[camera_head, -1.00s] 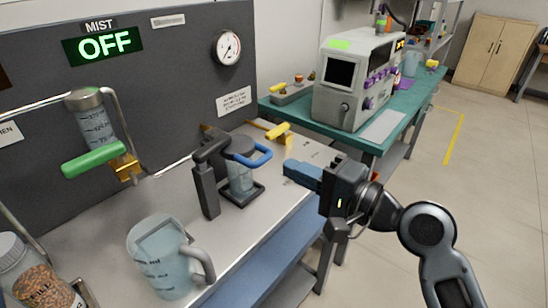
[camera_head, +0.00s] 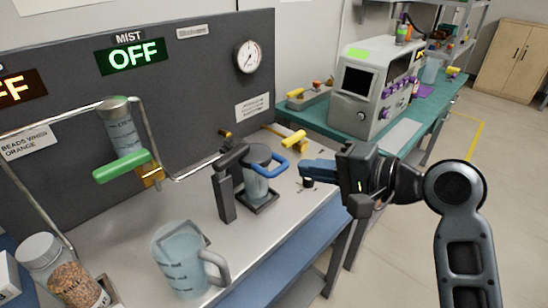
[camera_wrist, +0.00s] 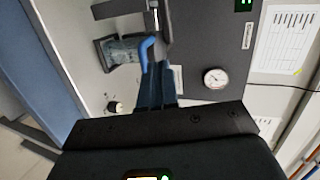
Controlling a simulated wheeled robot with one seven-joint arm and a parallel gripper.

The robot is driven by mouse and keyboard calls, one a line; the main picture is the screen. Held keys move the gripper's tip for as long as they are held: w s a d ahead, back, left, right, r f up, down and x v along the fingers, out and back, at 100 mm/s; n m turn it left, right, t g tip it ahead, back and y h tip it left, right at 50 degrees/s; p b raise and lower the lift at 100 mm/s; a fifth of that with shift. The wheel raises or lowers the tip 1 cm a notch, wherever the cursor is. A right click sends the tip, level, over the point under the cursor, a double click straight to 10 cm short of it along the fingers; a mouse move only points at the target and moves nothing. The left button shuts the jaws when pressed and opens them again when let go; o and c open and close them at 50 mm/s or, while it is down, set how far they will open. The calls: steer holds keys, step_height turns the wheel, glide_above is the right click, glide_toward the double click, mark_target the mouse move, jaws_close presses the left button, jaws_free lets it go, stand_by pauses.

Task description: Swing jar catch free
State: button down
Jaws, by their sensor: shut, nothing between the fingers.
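The jar (camera_head: 257,186) is clear and stands in a dark frame on the bench. A dark upright post and arm (camera_head: 227,184) reach over its top. The blue looped catch handle (camera_head: 270,164) sticks out from the jar's top toward the right. My gripper (camera_head: 304,172) is shut and empty, to the right of the blue handle and apart from it in the head view. In the wrist view the blue fingers (camera_wrist: 155,92) point up toward the blue handle (camera_wrist: 146,52), which lies very near their tips; I cannot tell whether they touch. The jar (camera_wrist: 122,50) lies left of it.
A clear pitcher (camera_head: 182,262) stands at the bench's front. A bottle of beads (camera_head: 62,272) is at the left. A green-handled hopper (camera_head: 122,166) hangs on the dark panel. A yellow-handled valve (camera_head: 293,138) and a black knob (camera_head: 307,183) are near the gripper.

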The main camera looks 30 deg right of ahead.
mark_target(245, 152)
steer(key=x, duration=0.4)
steer(key=p+x, duration=0.1)
steer(key=x, duration=0.4)
steer(key=r+x, duration=0.1)
steer(key=x, duration=0.3)
steer(key=shift+w+a, duration=0.15)
steer(key=shift+w, duration=0.2)
steer(key=shift+p, duration=0.3)
steer(key=shift+w+r+p, duration=0.1)
steer(key=shift+w+p, duration=0.2)
steer(key=shift+w, duration=0.2)
steer(key=shift+s, duration=0.1)
